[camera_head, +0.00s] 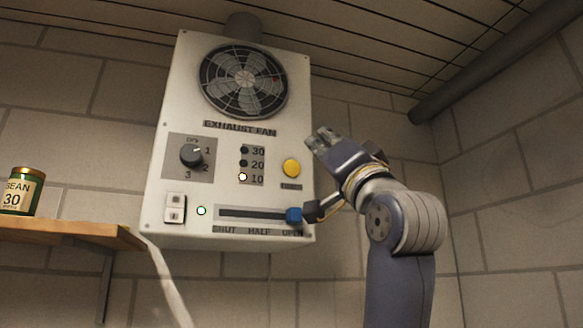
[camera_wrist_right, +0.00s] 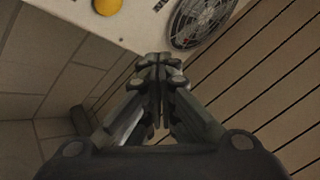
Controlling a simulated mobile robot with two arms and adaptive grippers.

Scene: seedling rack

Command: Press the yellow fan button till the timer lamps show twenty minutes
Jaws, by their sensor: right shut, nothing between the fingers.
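The yellow fan button (camera_head: 291,168) sits on the right side of the white exhaust fan panel (camera_head: 225,60). It also shows at the top of the right wrist view (camera_wrist_right: 107,6). The timer lamps are a column marked 30, 20 and 10. The 10 lamp (camera_head: 242,177) is lit; the 20 lamp (camera_head: 244,163) and 30 lamp (camera_head: 244,150) are dark. My right gripper (camera_head: 318,139) is shut and empty, up and to the right of the button in the head view. It appears apart from the button. My left gripper is not in view.
A blue slider knob (camera_head: 293,215) is at the OPEN end of its slot.

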